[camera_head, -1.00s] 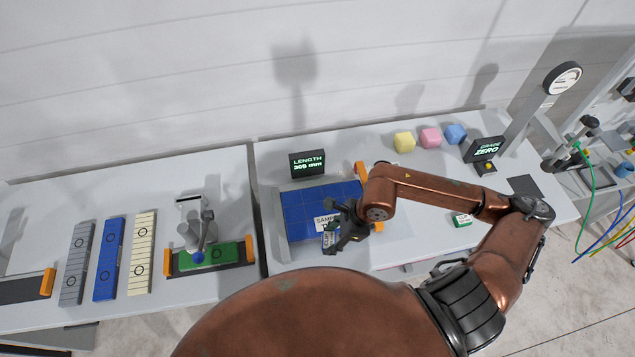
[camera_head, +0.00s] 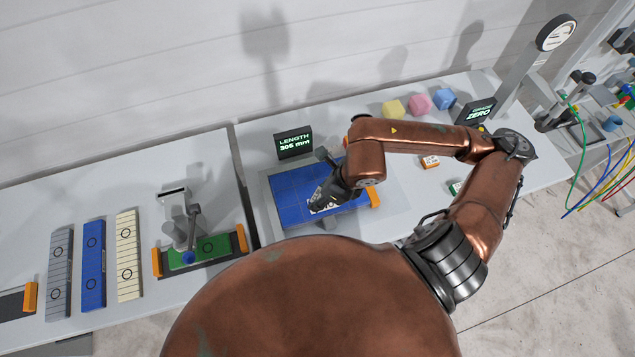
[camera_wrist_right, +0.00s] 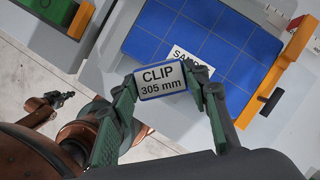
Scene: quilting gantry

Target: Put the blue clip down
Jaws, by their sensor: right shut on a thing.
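In the right wrist view, the blue clip (camera_wrist_right: 161,78) shows a pale face reading "CLIP 305 mm" with a blue edge. My right gripper (camera_wrist_right: 163,86) is shut on it, a green finger at each side. Behind it in that view lies a blue gridded panel (camera_wrist_right: 240,50) with a white "SAMPLE" label (camera_wrist_right: 188,58), partly covered by the clip. In the head view my right gripper (camera_head: 326,190) is over this blue panel (camera_head: 288,190); the clip cannot be made out there. I cannot tell its height above the panel. My left gripper (camera_wrist_right: 55,101) seems to show small at the wrist view's left.
A "LENGTH 305 mm" display (camera_head: 294,143) stands behind the panel. An orange block (camera_head: 374,197) is at its right end. Yellow (camera_head: 393,108), pink (camera_head: 419,102) and blue (camera_head: 445,98) cubes sit at the back. A green-bed press (camera_head: 187,225) stands left, beyond a gap between tables.

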